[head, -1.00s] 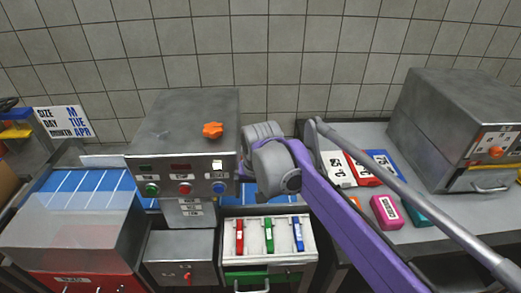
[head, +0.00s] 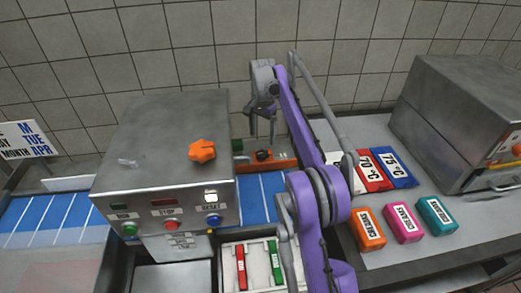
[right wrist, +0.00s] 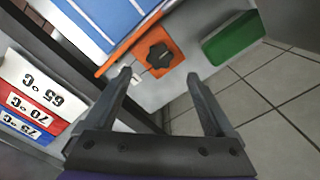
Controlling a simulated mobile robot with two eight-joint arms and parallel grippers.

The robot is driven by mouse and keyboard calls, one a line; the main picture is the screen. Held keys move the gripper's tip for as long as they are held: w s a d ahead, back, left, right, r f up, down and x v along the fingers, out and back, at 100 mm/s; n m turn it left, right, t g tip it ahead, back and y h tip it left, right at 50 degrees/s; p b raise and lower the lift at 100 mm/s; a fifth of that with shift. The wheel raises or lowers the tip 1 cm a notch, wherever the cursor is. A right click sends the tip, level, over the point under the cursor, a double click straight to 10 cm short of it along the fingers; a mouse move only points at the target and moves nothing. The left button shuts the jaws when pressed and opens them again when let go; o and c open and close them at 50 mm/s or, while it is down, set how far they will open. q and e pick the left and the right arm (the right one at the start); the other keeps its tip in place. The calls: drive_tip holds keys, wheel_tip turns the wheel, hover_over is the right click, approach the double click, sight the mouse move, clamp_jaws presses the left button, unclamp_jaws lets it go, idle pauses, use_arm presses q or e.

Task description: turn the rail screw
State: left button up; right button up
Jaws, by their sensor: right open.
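The rail screw looks to be the black lobed knob (right wrist: 159,56) on an orange plate (right wrist: 126,49) in the right wrist view. In the head view the knob (head: 263,155) shows small and dark behind the machine, at the far end of the blue conveyor. My right gripper (right wrist: 160,76) is open and empty, pointing at the knob, with a fingertip to either side and short of it. In the head view my right gripper (head: 263,134) hangs just above the orange plate. An orange star knob (head: 202,150) sits on top of the steel machine. My left gripper is not in view.
The steel machine (head: 150,125) with buttons stands left of my right gripper. Blue conveyor (head: 262,190) runs beneath it. A green block (right wrist: 233,38) sits beside the orange plate. Temperature cards (head: 372,170) and colored blocks (head: 403,223) lie on the right counter. Tiled wall is behind.

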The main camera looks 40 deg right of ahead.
sight(262, 154)
drive_tip(key=f, duration=0.7)
drive_tip(key=shift+s+a+f+b, duration=0.1)
drive_tip(key=shift+a+f+b, duration=0.1)
drive_tip(key=shift+b, duration=0.15)
drive_tip(key=c, duration=1.4)
